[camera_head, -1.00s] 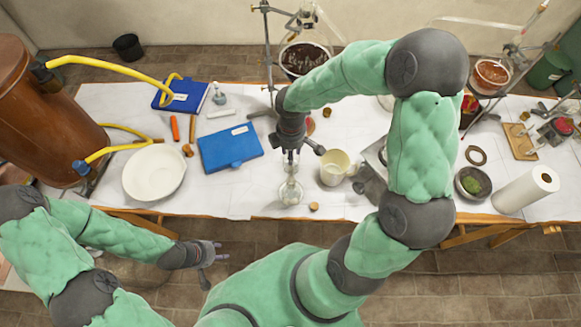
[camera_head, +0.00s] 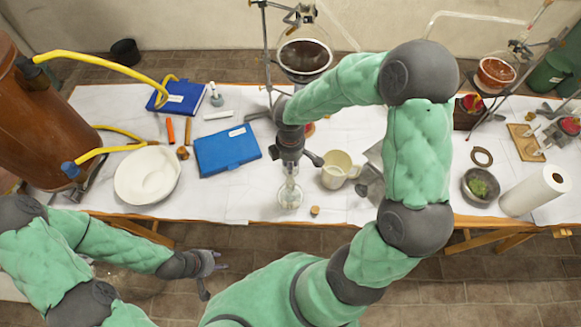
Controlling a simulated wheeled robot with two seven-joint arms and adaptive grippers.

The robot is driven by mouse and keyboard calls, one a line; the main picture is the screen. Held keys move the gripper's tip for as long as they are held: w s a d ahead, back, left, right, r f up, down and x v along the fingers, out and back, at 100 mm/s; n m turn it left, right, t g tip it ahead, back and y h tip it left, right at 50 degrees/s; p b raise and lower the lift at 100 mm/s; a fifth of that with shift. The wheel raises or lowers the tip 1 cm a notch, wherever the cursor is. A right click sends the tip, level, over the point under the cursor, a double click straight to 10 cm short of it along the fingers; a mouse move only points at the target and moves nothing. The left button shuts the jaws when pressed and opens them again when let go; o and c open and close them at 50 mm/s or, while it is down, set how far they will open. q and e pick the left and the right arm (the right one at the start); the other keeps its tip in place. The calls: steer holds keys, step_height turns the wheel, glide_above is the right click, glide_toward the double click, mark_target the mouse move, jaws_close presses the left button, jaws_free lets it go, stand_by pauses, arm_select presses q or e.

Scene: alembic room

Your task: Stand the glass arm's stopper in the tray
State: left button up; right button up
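A small clear glass vessel (camera_head: 290,196) with a narrow neck stands near the table's front edge. My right gripper (camera_head: 290,172) points down right over its neck; whether its fingers hold anything there I cannot tell. A small cork-coloured stopper (camera_head: 315,211) lies on the table just right of the vessel. A shallow white oval tray or dish (camera_head: 130,189) lies at the left, and looks empty. My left gripper (camera_head: 214,280) is open and empty, low in front of the table over the floor. I cannot make out which part is the glass arm.
A blue book (camera_head: 226,149) lies between the white dish and my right gripper. A cream jug (camera_head: 336,172) stands close to the right of that gripper. A metal stand (camera_head: 267,50) with a dark-filled bowl (camera_head: 304,56) rises behind. A copper vessel (camera_head: 40,130) blocks the far left.

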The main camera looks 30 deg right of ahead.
steer(key=shift+c, duration=0.5)
jaws_close()
steer(key=shift+r, duration=0.25)
steer(key=shift+r+p, duration=0.3)
steer(key=shift+p, duration=0.2)
steer(key=shift+r+p, duration=1.4)
steer(key=shift+r, duration=0.35)
steer(key=shift+r+p, duration=1.6)
steer(key=shift+r, duration=0.4)
steer(key=shift+f, duration=0.15)
